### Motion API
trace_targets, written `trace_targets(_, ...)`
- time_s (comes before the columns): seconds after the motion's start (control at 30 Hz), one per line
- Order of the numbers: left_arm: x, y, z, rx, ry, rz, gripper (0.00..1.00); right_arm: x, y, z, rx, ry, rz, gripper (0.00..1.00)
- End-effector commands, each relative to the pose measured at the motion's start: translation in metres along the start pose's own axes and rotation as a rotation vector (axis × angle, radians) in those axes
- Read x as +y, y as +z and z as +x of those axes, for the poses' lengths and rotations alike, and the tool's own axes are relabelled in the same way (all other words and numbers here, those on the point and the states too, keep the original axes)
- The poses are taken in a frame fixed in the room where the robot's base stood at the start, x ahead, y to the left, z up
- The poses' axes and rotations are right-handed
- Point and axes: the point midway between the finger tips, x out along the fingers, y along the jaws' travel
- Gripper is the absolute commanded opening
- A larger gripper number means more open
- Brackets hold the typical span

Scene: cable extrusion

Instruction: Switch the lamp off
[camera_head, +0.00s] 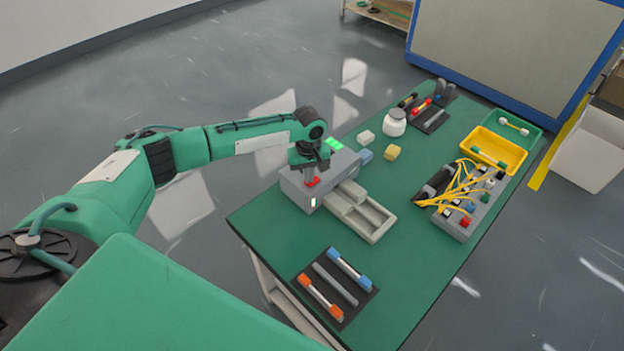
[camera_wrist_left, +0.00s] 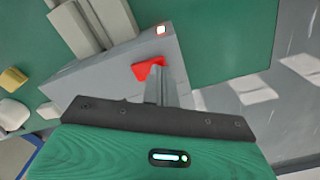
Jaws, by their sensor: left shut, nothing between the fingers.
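A grey machine box (camera_head: 297,190) stands at the near left edge of the green table. A small lamp (camera_head: 313,202) on its front face looks lit, white with a red rim; it also shows in the left wrist view (camera_wrist_left: 160,30). A red switch (camera_head: 313,182) sits on the box's top, near the lamp; it shows in the left wrist view (camera_wrist_left: 146,70). My left gripper (camera_head: 309,177) is shut and empty, pointing down with its tips at the red switch (camera_wrist_left: 156,72). The tips hide part of the switch, and I cannot tell whether they touch it. My right gripper is out of view.
A grey tray (camera_head: 377,234) juts from the box. Tools lie on a dark mat (camera_head: 312,303) at the near edge. A white jar (camera_head: 394,122), a yellow block (camera_head: 393,152), a cabled grey block (camera_head: 452,228) and a yellow bin (camera_head: 486,138) stand farther off.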

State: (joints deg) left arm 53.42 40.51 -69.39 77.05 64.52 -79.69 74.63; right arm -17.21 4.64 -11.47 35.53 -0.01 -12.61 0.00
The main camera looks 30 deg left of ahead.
Motion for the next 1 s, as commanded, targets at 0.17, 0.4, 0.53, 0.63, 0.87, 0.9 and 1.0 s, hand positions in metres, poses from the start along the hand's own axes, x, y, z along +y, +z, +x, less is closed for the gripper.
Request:
trace_targets(0.17,0.000,0.000,0.003,0.000,0.000,0.000,0.00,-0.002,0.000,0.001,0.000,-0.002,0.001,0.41)
trace_targets(0.4,0.000,0.000,0.006,0.000,0.000,-0.001,0.00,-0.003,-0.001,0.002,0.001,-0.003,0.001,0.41)
trace_targets(0.53,0.000,0.000,0.009,0.000,0.000,-0.001,0.00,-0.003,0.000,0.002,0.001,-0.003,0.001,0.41)
trace_targets(0.63,0.000,0.000,0.010,0.000,0.000,-0.001,0.00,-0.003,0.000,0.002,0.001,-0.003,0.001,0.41)
trace_targets(0.87,-0.001,0.000,0.006,-0.001,-0.002,0.000,0.00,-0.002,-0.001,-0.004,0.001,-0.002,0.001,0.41)
trace_targets(0.9,-0.001,0.001,0.003,-0.001,-0.002,0.000,0.00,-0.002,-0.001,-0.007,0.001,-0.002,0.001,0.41)
trace_targets(1.0,-0.001,0.001,-0.004,-0.001,-0.002,0.000,0.00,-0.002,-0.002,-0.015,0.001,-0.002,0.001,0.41)
